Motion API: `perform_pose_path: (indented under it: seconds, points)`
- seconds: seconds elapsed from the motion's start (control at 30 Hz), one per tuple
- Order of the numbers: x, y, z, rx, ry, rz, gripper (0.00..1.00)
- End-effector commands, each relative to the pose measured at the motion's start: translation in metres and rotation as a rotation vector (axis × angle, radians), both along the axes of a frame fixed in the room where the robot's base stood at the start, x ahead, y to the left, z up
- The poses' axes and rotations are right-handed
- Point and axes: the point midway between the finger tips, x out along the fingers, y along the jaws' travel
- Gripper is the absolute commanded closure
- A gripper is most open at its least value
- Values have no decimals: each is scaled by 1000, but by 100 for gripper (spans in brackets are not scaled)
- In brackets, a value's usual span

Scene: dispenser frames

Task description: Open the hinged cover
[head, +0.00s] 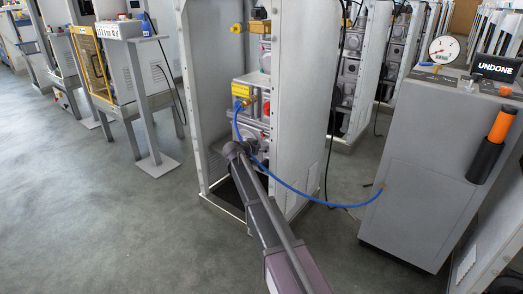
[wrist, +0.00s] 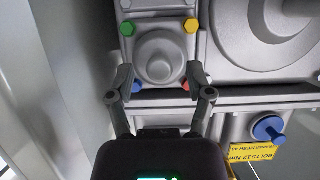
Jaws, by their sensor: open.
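In the wrist view my gripper (wrist: 161,82) is open and empty. Its two fingers sit either side of the lower part of a grey square plate with a round raised boss (wrist: 159,58). The plate has coloured bolts at its corners: green (wrist: 128,28), yellow (wrist: 191,25), blue and red. I cannot tell whether this plate is the hinged cover; no hinge shows. Contact between fingers and plate cannot be made out. In the head view my arm reaches into an open dispenser frame (head: 300,110), and the gripper end (head: 233,149) is at the grey machinery inside.
A blue hose (head: 310,197) runs from the frame to a grey cabinet (head: 425,160) with a gauge and an "UNDONE" sign (head: 495,67). A blue knob (wrist: 268,129) and yellow label (wrist: 252,155) lie right of the gripper. Clear floor (head: 110,220) lies left.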

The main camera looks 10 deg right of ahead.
Motion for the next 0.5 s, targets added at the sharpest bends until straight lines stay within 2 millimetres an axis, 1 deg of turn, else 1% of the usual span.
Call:
perform_pose_path:
  seconds: [0.17,0.2,0.27,0.3,0.4,0.5]
  points:
    - [0,0,0,0,0,0,33]
    - [0,0,0,0,0,0,44]
    - [0,0,0,0,0,0,62]
    - [0,0,0,0,0,0,74]
    - [0,0,0,0,0,0,100]
    - [0,0,0,0,0,0,100]
